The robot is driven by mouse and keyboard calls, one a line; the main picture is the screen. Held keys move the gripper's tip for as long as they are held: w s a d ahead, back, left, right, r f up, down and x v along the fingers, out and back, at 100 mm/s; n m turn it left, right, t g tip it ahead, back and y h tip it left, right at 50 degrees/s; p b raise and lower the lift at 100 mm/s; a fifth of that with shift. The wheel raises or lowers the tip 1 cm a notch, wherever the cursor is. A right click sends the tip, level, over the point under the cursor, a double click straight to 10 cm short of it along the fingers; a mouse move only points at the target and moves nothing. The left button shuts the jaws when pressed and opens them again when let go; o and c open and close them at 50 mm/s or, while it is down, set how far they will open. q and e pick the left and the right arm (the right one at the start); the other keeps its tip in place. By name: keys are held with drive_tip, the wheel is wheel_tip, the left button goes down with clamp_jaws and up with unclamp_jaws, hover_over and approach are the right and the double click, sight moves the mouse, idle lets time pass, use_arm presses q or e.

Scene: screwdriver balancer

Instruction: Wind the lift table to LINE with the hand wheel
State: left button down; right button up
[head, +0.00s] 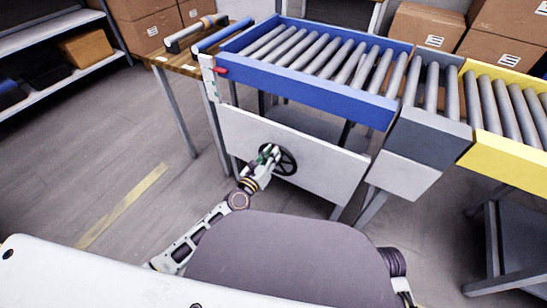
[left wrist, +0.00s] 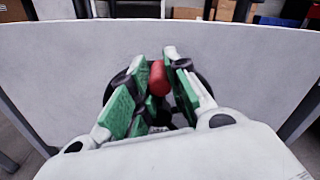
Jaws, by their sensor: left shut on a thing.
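The lift table is a blue-framed roller bed (head: 310,90) above a white front panel (head: 325,172). The black hand wheel (head: 288,165) is on that panel; it also shows behind my fingers in the left wrist view. The wheel's red knob (left wrist: 158,77) sits between the green-padded fingers of my left gripper (head: 268,154), which is shut on it. A red pointer (head: 221,71) sits by a white plate (head: 207,66) at the table's left corner. Its marks are too small to read. My right gripper is out of view.
A grey roller section (head: 432,125) adjoins the blue bed on the right, then a yellow one (head: 510,168). A wooden bench (head: 180,67) stands on the left, with a tool on it. Boxes line the back. The floor at the left is clear.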

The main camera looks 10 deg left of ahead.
use_arm(q)
drive_tip(key=shift+a+f, duration=0.1)
drive_tip(key=shift+f, duration=0.05)
drive_tip(key=c, duration=1.3)
unclamp_jaws()
drive_tip(key=shift+s, duration=0.1)
drive_tip(key=shift+v, duration=5.9)
